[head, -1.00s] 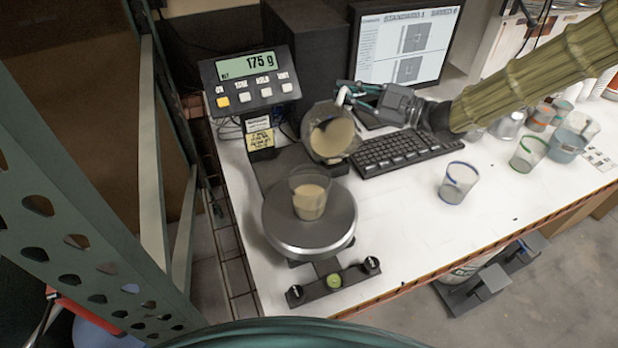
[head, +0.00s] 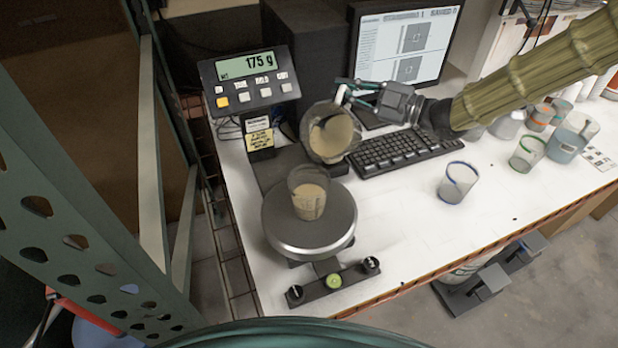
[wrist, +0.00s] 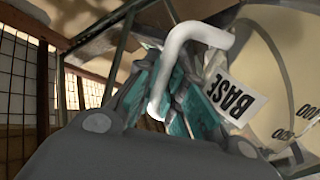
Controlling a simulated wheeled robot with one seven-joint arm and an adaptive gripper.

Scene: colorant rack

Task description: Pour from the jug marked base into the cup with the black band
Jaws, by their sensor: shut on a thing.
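My gripper (head: 350,90) is shut on the white handle of the clear jug (head: 330,135), which holds beige liquid. A tag reading BASE shows on the jug (wrist: 285,75) in the wrist view, beside the white handle (wrist: 195,42). The jug is tilted, its mouth toward the camera, above and behind the cup on the scale. That cup (head: 308,196) stands upright on the round scale plate (head: 290,243) and holds beige liquid. I cannot make out its band colour. No stream between jug and cup is visible. The scale display (head: 246,66) reads 175 g.
A blue-banded cup (head: 457,182) and a green-banded cup (head: 527,153) stand to the right, with more cups behind. A keyboard (head: 403,151) and monitor (head: 408,42) are behind. A green metal upright (head: 75,220) stands at left.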

